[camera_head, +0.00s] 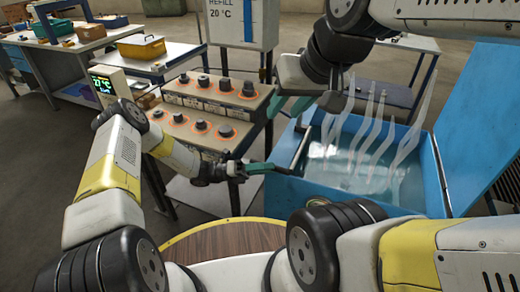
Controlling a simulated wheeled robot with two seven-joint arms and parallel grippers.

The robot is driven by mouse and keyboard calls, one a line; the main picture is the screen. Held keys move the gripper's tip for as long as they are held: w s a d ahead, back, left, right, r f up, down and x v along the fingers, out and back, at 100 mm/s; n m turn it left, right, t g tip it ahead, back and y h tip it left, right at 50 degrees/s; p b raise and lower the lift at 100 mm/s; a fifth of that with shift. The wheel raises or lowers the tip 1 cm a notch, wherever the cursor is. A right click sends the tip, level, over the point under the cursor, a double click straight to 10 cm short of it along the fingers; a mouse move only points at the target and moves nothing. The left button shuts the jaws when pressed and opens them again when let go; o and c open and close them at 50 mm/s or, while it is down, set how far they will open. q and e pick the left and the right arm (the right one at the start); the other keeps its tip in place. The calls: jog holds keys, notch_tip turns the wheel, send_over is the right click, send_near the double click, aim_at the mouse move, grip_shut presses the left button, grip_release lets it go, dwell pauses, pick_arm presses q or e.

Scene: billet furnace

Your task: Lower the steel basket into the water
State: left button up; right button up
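The blue tank (345,193) stands at the right, with pale water (335,172) inside it. Several whitish, wavy wisps rise from the water. I cannot make out the steel basket clearly. A dark bar (300,150) slants along the tank's left inner side, and I cannot tell whether it belongs to the basket. My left gripper (262,168) is low, at the tank's near left edge. Its teal fingers point right toward a short dark piece, and its grip is unclear. My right gripper (290,105) is higher, above the tank's left edge, with its teal fingers apart and nothing visible between them.
A stepped rack (215,90) with dark cylindrical pieces ringed in orange stands left of the tank. A display reading in green (104,85) is beside it. A sign reading "REFILL 20 °C" (225,14) stands behind.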

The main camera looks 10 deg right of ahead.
pick_arm(q)
jog(key=shift+a+r, duration=0.1)
jog(key=shift+r, duration=0.1)
jog(key=v, duration=0.7)
jog(key=shift+a, duration=0.3)
jog(key=shift+w, duration=0.2)
